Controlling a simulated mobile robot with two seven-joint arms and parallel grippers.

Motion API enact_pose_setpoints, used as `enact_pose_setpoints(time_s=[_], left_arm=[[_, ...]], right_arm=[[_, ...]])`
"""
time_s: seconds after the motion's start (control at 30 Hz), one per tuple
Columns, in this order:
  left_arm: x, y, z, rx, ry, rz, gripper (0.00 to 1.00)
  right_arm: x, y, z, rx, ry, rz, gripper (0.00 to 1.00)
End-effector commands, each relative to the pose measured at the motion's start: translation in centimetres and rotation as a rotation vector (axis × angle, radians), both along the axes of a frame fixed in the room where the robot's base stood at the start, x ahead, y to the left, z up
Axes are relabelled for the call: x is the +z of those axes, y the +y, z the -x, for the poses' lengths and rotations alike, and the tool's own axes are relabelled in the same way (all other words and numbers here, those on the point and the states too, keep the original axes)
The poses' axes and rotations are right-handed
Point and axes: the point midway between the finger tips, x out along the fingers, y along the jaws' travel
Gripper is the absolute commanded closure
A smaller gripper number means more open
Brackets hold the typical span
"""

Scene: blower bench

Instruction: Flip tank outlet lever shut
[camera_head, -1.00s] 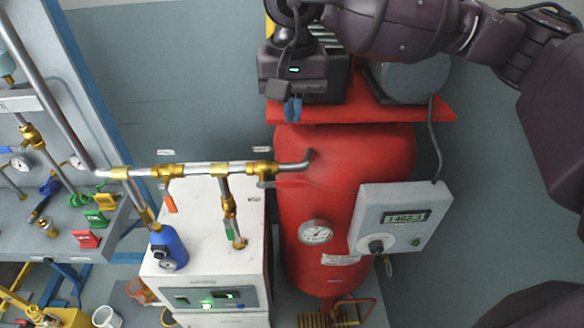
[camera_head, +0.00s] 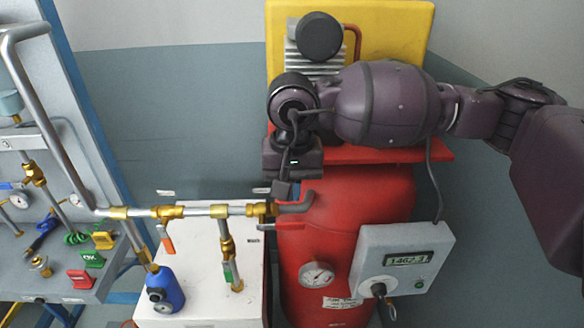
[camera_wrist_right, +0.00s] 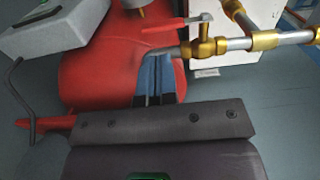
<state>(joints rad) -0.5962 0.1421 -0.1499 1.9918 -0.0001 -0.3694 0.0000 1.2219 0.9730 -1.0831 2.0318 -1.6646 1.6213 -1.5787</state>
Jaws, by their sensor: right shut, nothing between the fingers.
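The red tank outlet lever (camera_head: 289,226) lies roughly parallel to the outlet pipe, pointing toward the red tank (camera_head: 345,225). In the right wrist view the lever (camera_wrist_right: 165,27) runs alongside the pipe from the brass valve (camera_wrist_right: 203,46). That valve (camera_head: 262,209) shows in the head view too. My right gripper (camera_head: 293,191) points down just above the grey pipe elbow at the tank. Its blue fingers (camera_wrist_right: 157,66) are shut and empty, close to the elbow and apart from the lever. Whether they touch the elbow is unclear. My left gripper is not in view.
A grey gauge box (camera_head: 400,265) hangs on the tank's right. A red platform (camera_head: 395,156) sits over the tank behind my right arm. The white dryer cabinet (camera_head: 205,260) and blue filter (camera_head: 166,290) stand to the left.

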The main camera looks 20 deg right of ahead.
Motion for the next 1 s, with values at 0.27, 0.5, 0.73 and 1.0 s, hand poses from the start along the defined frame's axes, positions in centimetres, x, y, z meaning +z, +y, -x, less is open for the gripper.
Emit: enact_pose_setpoints(time_s=[0.27, 0.5, 0.73, 1.0], left_arm=[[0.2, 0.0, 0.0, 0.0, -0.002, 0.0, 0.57], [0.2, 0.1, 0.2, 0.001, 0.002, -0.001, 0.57], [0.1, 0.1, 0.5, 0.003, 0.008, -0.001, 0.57], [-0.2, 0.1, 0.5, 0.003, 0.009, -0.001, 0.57]], right_arm=[[-4.4, 0.0, 0.0, -0.001, 0.003, 0.0, 1.0], [-6.2, 0.0, 0.0, -0.001, 0.001, 0.001, 1.0], [-6.5, 0.0, 0.0, -0.001, 0.001, 0.0, 1.0], [-6.6, -0.1, 0.0, -0.001, 0.0, -0.007, 1.0]])
